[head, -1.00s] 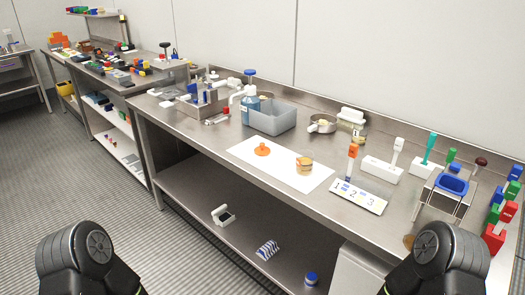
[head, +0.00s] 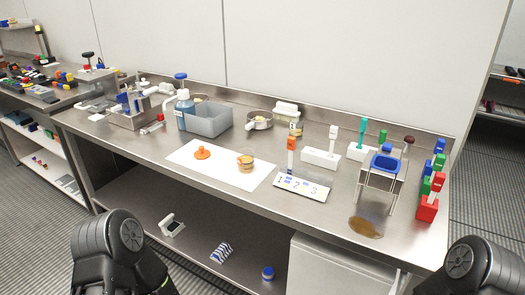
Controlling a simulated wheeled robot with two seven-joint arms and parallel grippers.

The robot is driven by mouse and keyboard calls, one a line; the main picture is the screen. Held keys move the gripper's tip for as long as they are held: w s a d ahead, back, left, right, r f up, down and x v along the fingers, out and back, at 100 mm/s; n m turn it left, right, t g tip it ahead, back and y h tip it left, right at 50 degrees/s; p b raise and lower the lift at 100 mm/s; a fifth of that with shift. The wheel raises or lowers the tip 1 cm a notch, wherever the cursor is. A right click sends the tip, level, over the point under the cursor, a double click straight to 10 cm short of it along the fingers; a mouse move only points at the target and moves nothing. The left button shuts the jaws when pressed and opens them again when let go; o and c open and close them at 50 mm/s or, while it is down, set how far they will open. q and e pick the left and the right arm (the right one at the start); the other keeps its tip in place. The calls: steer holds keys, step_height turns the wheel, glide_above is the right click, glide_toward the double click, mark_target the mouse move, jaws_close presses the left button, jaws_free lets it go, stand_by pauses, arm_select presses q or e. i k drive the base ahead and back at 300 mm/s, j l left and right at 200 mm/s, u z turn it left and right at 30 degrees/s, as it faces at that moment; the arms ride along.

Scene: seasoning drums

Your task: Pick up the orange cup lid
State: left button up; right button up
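The orange cup lid (head: 202,153) lies on a white sheet (head: 187,161) on the steel table. A clear cup with tan contents (head: 245,163) stands on the same sheet to the right of the lid. Dark parts of my arms show at the lower left and lower right, in front of the table and apart from the lid. Neither gripper's fingers can be seen.
A grey bin (head: 208,120) and a blue bottle (head: 182,112) stand behind the lid. A numbered board (head: 302,187) lies to the right, with a blue-topped stand (head: 383,165) beyond it. A brown spill (head: 364,227) is near the front edge. The lower shelf holds several small items.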

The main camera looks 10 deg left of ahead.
mark_target(202, 153)
steer(key=i+j+z, duration=0.1)
steer(key=j+z, duration=0.2)
steer(key=z, duration=0.15)
steer(key=j+z, duration=0.25)
steer(key=z, duration=0.15)
steer(key=j+z, duration=0.65)
steer(key=z, duration=0.2)
steer(key=k+j+z, duration=0.1)
steer(key=j+z, duration=0.15)
steer(key=z, duration=0.2)
steer(key=k+j+z, duration=0.1)
steer(key=k+j, duration=0.2)
steer(key=j, duration=0.25)
steer(key=k+j+z, duration=0.15)
steer(key=k+j, duration=0.15)
steer(key=j, duration=0.25)
steer(key=k+j+z, duration=0.1)
steer(key=k+j, duration=0.25)
steer(key=j, duration=0.15)
steer(key=k+j+z, duration=0.1)
steer(key=k+j, duration=0.25)
steer(key=j, duration=0.15)
